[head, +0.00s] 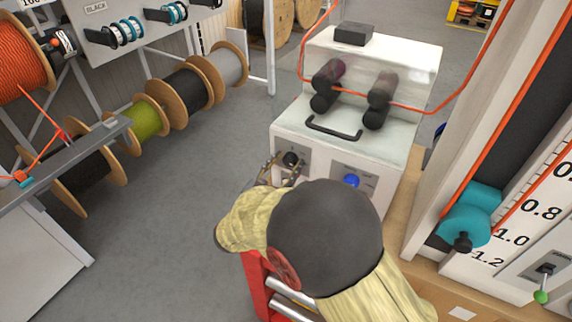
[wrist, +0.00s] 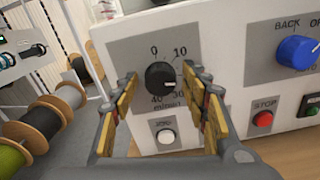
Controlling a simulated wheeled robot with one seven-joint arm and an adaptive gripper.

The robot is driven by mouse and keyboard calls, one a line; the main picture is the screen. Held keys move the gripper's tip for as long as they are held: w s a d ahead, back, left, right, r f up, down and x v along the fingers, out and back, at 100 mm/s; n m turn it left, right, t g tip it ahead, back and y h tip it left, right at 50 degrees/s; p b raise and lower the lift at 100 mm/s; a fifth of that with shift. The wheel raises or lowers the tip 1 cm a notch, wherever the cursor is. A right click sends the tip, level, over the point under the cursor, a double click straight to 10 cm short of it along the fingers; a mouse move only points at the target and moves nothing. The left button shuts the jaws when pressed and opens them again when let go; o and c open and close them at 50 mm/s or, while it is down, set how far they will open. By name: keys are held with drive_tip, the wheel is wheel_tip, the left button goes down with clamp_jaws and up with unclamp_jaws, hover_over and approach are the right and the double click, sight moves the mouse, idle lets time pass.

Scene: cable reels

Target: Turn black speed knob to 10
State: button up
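The black speed knob (wrist: 160,75) is on a grey dial plate (wrist: 125,57) on the front of a white machine. The plate reads 0 at top left, 10 at top right, 40 and "m/min" below. A small light mark on the knob seems to face right and slightly down, toward none of the readable numbers. My gripper (wrist: 160,80) is open, with one yellow-padded finger on each side of the knob; I see gaps between fingers and knob. In the head view, the knob (head: 291,158) shows just beyond my gripper (head: 277,172), partly hidden by my arm.
A white button (wrist: 165,135) is below the knob. A blue selector knob (wrist: 297,51) and red stop button (wrist: 263,119) are to the right. A black handle (head: 334,127) and rollers carrying an orange cable are above. Cable reels (head: 150,118) stand at left; the floor between is clear.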

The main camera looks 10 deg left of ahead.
drive_tip(key=c, duration=1)
drive_tip(key=shift+o, duration=0.2)
drive_tip(key=shift+p, duration=0.3)
drive_tip(key=p, duration=0.1)
drive_tip(key=n+p, duration=0.1)
drive_tip(key=shift+r+n+p, duration=0.25)
drive_tip(key=shift+n+p, duration=0.05)
drive_tip(key=shift+p, duration=0.1)
drive_tip(key=n+p, duration=0.3)
drive_tip(key=p, duration=0.2)
drive_tip(key=n+p, duration=0.2)
drive_tip(key=p, duration=0.1)
drive_tip(key=n+p, duration=0.3)
drive_tip(key=shift+a+f, duration=0.15)
drive_tip(key=shift+f, duration=0.05)
drive_tip(key=o, duration=1.2)
drive_tip(key=shift+f, duration=0.1)
drive_tip(key=shift+c, duration=0.2)
